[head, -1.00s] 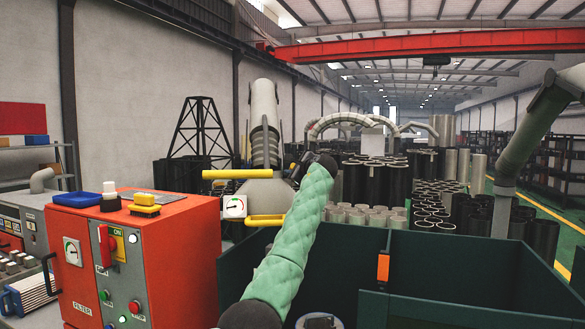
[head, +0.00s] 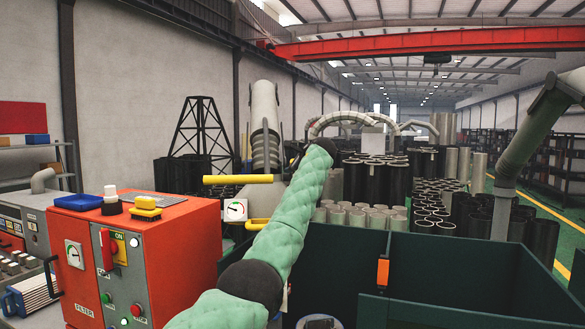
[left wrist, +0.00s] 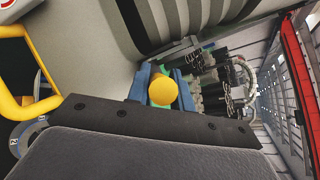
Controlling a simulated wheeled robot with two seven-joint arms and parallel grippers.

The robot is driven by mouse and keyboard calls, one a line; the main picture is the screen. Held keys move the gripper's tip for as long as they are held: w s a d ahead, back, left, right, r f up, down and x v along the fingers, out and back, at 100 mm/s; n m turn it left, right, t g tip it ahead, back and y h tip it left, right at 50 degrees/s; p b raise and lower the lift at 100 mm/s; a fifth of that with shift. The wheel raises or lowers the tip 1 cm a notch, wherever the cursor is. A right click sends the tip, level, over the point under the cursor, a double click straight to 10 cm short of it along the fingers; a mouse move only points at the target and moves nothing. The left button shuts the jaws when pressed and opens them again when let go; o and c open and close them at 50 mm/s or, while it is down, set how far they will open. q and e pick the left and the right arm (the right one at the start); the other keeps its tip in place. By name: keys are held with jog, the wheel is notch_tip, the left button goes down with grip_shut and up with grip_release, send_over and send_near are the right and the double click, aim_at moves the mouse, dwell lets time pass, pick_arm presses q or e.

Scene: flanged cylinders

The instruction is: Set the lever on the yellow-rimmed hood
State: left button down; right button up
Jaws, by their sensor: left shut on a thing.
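The hood (head: 255,193) stands past the orange cabinet, under a thick grey duct, with yellow bars at its front. Its yellow rim (head: 238,179) shows in the head view, and a yellow bar (left wrist: 22,105) shows at the left of the left wrist view. My left gripper (left wrist: 163,88) is shut on the lever, whose round yellow knob (left wrist: 163,91) shows between the blue fingers. In the head view my green-sleeved arm reaches up to the hood and hides the lever and most of the left gripper (head: 291,152). My right gripper is out of view.
The orange cabinet (head: 165,255) with a red handle and buttons stands at the left. A dark green open bin (head: 470,275) fills the lower right. A dial gauge (head: 235,210) sits by the hood. Several dark and grey cylinders stand behind.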

pick_arm(q)
jog(key=c, duration=1.5)
grip_release()
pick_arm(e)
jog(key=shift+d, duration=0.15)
